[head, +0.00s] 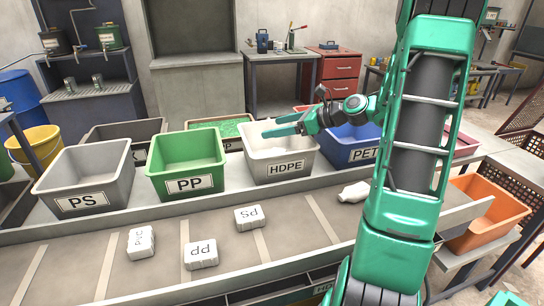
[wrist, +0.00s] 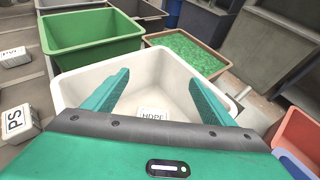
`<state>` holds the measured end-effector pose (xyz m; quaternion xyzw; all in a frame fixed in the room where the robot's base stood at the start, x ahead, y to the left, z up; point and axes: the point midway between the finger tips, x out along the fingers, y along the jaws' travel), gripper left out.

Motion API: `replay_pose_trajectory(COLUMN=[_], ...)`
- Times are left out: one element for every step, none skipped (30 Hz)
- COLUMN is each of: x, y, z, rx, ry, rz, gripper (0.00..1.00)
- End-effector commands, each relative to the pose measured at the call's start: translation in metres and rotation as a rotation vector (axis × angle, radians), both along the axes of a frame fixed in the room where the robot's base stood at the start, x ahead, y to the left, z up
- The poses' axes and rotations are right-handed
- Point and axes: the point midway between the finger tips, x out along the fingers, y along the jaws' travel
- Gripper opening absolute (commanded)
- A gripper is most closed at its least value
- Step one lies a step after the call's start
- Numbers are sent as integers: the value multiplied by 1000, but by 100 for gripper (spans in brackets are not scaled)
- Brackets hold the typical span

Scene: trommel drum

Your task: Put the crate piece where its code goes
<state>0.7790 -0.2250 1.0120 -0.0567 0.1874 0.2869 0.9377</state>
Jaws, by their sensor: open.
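A white piece marked HDPE (wrist: 152,113) lies on the floor of the white HDPE bin in the wrist view. The bin itself (head: 283,168) stands in the row behind the belt, its HDPE label facing front. My gripper (head: 272,128) is open and empty above this bin; in the wrist view its two fingers (wrist: 158,80) are spread wide over the bin, with the piece below and between them, apart from them. On the belt lie white blocks marked PP (head: 201,255), PS (head: 249,218) and one probably marked PVC (head: 141,242), plus a white bottle (head: 353,192).
Left of the HDPE bin stand the green PP bin (head: 188,184) and grey PS bin (head: 82,205). Right of it is the blue PET bin (head: 361,153). Behind is a shallow tray of green bits (wrist: 183,58). An orange bin (head: 486,232) stands at the far right.

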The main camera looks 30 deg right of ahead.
Motion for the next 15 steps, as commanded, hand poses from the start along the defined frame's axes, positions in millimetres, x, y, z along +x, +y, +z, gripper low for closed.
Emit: replay_pose_trajectory(x=[-3,-6,-10,-14,-18,-23,-28,-32,-38,-43,-47,-52,-56,-60,-64], y=[-3,-5,-8,-11,-14,-18,-21,-24,-28,-31,-34,-38,-40,-42,-45], z=[2,3,5,7,9,12,14,16,19,21,24,26,28,30,31], rx=[-2,-2,-2,-2,-2,-2,-2,-1,-2,-2,-2,-2,-2,-2,-2], ry=[0,0,0,0,-1,0,0,-1,0,0,-1,0,0,0,0], rz=[-3,-4,-5,-5,-5,-6,-6,-6,-6,-5,-6,-6,-5,-5,-5], gripper=[78,78,78,78,78,78,78,78,78,78,78,78,78,78,78])
